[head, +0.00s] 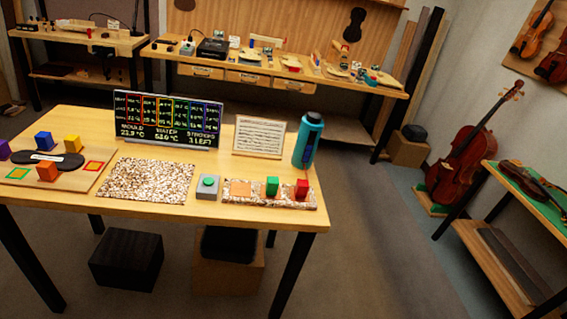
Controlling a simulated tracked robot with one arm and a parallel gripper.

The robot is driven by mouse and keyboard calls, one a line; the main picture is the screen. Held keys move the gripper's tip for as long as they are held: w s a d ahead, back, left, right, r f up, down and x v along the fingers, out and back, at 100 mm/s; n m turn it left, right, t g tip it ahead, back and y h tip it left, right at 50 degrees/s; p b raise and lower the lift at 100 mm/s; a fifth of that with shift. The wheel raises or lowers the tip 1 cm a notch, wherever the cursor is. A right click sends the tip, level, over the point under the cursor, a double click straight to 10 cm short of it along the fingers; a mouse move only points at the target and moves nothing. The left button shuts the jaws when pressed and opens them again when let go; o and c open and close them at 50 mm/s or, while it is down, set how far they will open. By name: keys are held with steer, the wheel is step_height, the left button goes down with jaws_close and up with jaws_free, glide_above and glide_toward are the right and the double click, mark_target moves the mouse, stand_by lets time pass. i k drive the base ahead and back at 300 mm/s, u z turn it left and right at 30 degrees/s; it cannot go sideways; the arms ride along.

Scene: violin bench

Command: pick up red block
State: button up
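The red block (302,188) is a small cube near the right end of the table. It sits upright on a speckled strip (288,205), to the right of a green block (272,186) and an orange square (241,188). Its top and front faces show, and nothing covers it. My gripper does not show in the head view.
The wooden table (150,218) also holds a blue bottle (308,140), a display panel (168,119), a framed sheet (259,136), a grey button box (207,187) and a board with coloured blocks (85,177). Open floor (370,250) lies right of the table.

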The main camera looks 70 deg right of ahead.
mark_target(302, 187)
steer(key=z, duration=0.5)
steer(key=i, duration=1.2)
steer(key=z, duration=1.05)
steer(key=i, duration=0.5)
steer(key=z, duration=0.3)
